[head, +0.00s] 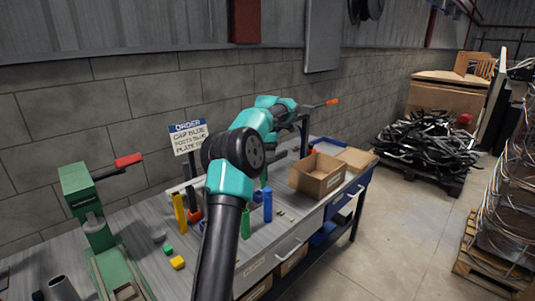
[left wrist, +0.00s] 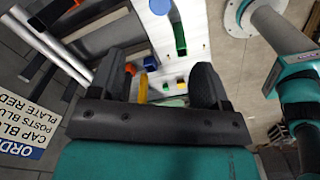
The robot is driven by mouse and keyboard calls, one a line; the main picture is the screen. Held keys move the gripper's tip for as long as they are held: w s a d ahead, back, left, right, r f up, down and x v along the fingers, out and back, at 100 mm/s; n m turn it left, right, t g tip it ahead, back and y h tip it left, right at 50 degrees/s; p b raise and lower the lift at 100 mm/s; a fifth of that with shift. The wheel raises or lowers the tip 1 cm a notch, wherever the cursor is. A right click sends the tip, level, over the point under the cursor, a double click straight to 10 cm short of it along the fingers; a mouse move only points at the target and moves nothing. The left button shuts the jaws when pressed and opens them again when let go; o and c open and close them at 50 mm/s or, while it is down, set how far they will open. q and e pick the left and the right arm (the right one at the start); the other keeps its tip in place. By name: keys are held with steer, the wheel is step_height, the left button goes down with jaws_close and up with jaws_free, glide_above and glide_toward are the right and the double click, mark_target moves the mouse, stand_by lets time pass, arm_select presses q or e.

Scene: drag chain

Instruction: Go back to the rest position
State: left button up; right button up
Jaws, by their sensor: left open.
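My left gripper (left wrist: 165,80) is open in the left wrist view, with two black fingers apart and nothing held between them. Beyond the fingers lie coloured parts on the bench, including a yellow piece (left wrist: 143,89) and a green piece (left wrist: 180,39). In the head view my left arm rises from the bottom and bends over the workbench (head: 140,215); its gripper is mostly hidden behind the arm there. A yellow post (head: 180,213), a blue post (head: 267,205) and a green post (head: 245,223) stand on the bench. My right gripper is not in view.
A green press (head: 90,220) with a red handle stands at the left. An open cardboard box (head: 318,176) sits at the bench's right end. An order sign (head: 188,138) stands at the back. Small green (head: 168,250) and yellow (head: 177,263) blocks lie in front.

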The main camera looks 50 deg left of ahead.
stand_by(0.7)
arm_select(q)
steer(key=w+d+f+m+h, duration=0.1)
steer(key=w+d+f+m, duration=0.1)
steer(key=d+f+m, duration=0.65)
steer(key=w+d+f+m+h, duration=0.1)
steer(key=w+d+f+m, duration=0.2)
steer(key=d+f, duration=1.05)
steer(key=s+d+f+m+t+h, duration=0.1)
steer(key=s+d+f+m, duration=0.3)
steer(key=f, duration=0.4)
steer(key=s+d+f+m, duration=0.35)
steer(key=d+f, duration=0.25)
steer(key=f, duration=0.2)
steer(key=s+d+f+m, duration=0.3)
steer(key=s+d, duration=0.3)
steer(key=s, duration=0.4)
steer(key=s+d+f+m, duration=0.3)
steer(key=s+d+m, duration=0.3)
steer(key=s, duration=0.5)
steer(key=shift+s+d+f+h, duration=0.2)
steer(key=shift+d+f+h, duration=0.15)
steer(key=shift+d, duration=0.3)
